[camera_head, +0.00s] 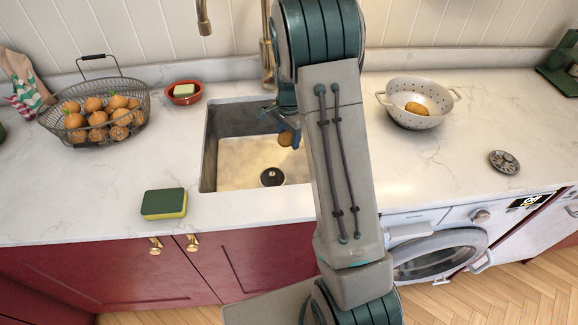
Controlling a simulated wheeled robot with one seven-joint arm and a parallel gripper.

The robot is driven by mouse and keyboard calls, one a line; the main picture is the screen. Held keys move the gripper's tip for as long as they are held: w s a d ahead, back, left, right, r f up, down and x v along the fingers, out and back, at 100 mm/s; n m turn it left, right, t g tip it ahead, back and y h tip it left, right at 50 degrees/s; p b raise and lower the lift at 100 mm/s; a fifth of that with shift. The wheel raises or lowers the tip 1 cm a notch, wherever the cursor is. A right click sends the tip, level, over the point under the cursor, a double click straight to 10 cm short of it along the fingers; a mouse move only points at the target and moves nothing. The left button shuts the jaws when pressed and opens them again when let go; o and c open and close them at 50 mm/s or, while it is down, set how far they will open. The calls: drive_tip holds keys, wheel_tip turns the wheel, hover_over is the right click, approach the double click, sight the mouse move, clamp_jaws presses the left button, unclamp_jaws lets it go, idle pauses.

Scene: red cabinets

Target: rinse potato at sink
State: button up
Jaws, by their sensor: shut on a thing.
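My gripper (284,124) is over the right part of the sink, mostly hidden behind my own arm. It is shut on a brown potato (286,138), which shows just below the fingers, above the basin. The sink (235,178) is a sunken basin with a dark drain (272,177) near its front. A brass faucet (204,18) hangs over the back left of the sink, and its body (267,60) stands behind. I cannot tell whether water is running. Another potato (417,108) lies in a pale colander (393,112) on the right counter.
A wire basket (52,122) of onions stands at the left. A red dish (184,99) with soap sits behind the sink's left corner. A green and yellow sponge (164,203) lies front left. A round metal drain piece (504,162) lies at the right. A washing machine (440,250) is below.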

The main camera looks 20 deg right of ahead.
sight(289, 133)
drive_tip(key=shift+r+p, duration=2.1)
drive_tip(key=shift+r, duration=1.35)
wheel_tip(289, 133, up, 4)
drive_tip(key=p, duration=0.2)
drive_tip(key=shift+p, duration=0.35)
drive_tip(key=shift+f, duration=0.15)
drive_tip(key=shift+s+a+f+n, duration=0.1)
drive_tip(key=shift+a+f+n, duration=0.1)
drive_tip(key=shift+n, duration=0.2)
drive_tip(key=s+a+f+n, duration=0.5)
drive_tip(key=f+n, duration=0.4)
drive_tip(key=n, duration=0.3)
drive_tip(key=shift+s+f+n, duration=0.4)
drive_tip(key=shift+s, duration=0.25)
